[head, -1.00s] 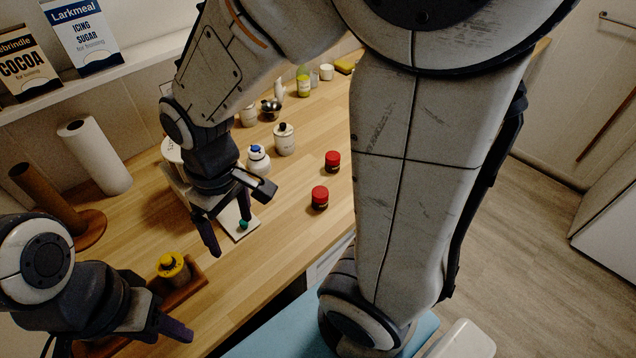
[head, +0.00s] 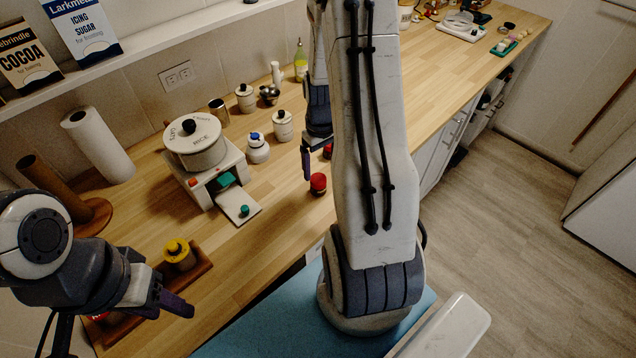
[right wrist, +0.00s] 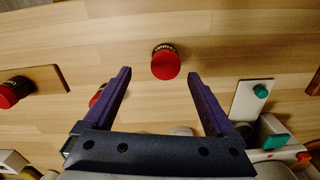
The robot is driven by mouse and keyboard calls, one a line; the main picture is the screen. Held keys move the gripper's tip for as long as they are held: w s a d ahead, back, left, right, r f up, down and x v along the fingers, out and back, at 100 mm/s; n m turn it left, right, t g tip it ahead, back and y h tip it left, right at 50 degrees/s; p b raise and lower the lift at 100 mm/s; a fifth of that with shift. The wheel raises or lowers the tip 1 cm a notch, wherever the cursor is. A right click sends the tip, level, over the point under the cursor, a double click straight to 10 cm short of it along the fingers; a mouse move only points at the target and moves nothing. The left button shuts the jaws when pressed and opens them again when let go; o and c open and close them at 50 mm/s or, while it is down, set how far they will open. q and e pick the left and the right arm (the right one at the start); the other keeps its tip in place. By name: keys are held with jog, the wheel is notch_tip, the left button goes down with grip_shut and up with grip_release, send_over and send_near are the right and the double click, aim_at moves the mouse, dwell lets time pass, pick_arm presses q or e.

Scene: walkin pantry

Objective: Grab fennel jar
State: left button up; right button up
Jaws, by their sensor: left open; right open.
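Several red-lidded jars are in view, and I cannot read which label says fennel. One red-lidded jar (head: 318,184) stands on the counter near its front edge. In the right wrist view this jar (right wrist: 165,63) is ahead of the gap between my fingers, apart from them. A second red-lidded jar (head: 328,151) is mostly hidden behind my right arm; it shows beside a finger in the wrist view (right wrist: 96,98). A third red-lidded jar (right wrist: 10,92) is at the wrist view's left. My right gripper (right wrist: 165,100) is open and empty. My left gripper (head: 170,308) is open, at lower left.
A white scale (head: 205,178) with a pot stands left of the jars, its tray (head: 238,207) with a green knob sticking out. White canisters (head: 283,127) and a blue-topped bottle (head: 257,149) stand behind. A yellow-lidded jar (head: 178,252) sits on a wooden tray (head: 190,277) near my left gripper.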

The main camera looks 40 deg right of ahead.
aim_at(319, 178)
jog(key=f, duration=0.1)
jog(key=f+p, duration=0.1)
jog(key=f, duration=0.2)
jog(key=shift+s+a+f+p, duration=0.1)
jog(key=shift+a+f+p, duration=0.2)
jog(key=shift+a+p, duration=0.1)
jog(key=shift+f, duration=0.4)
jog(key=c, duration=1.4)
